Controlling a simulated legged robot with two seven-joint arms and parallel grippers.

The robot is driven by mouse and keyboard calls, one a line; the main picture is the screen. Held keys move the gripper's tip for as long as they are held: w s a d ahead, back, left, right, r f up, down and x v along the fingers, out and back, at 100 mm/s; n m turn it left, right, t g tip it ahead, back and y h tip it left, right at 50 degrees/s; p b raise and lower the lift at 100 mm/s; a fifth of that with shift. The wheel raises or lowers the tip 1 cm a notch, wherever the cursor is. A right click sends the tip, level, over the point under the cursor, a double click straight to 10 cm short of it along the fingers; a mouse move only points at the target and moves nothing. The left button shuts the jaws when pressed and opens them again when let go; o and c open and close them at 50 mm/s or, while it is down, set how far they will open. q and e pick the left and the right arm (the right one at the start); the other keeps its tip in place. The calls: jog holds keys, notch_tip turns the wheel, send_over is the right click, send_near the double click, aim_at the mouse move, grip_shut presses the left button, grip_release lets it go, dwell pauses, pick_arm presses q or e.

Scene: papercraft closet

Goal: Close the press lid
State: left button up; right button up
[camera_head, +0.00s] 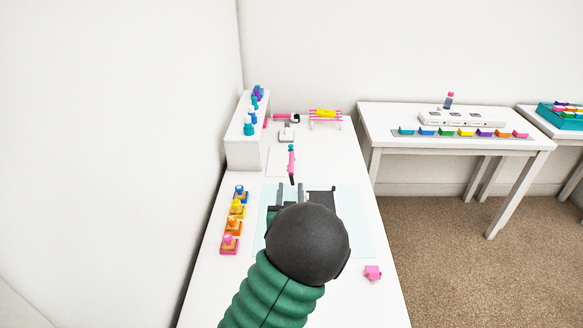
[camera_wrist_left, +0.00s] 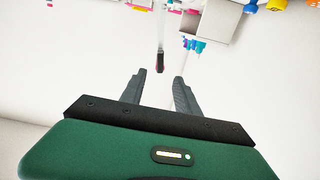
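My left gripper (camera_head: 287,193) reaches over the mat on the white table, with its two fingers apart. In the left wrist view the gripper (camera_wrist_left: 158,88) is open with nothing between its fingertips. No press lid can be made out clearly. A pink tool with a dark tip (camera_head: 291,163) stands just beyond the fingers. My right gripper is out of view.
A white shelf with bottles (camera_head: 242,150) stands at the back left. Several coloured stamps (camera_head: 233,224) line the left edge. A pink rack (camera_head: 325,118) is at the back. A pink piece (camera_head: 373,272) lies at the right edge. Another table (camera_head: 470,140) stands to the right.

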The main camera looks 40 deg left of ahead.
aim_at(291, 169)
pick_arm(q)
jog(key=x, duration=1)
jog(key=shift+w+a+f, duration=0.2)
jog(key=shift+w+a, duration=0.05)
jog(key=shift+a, duration=0.05)
grip_shut()
dwell(0.7)
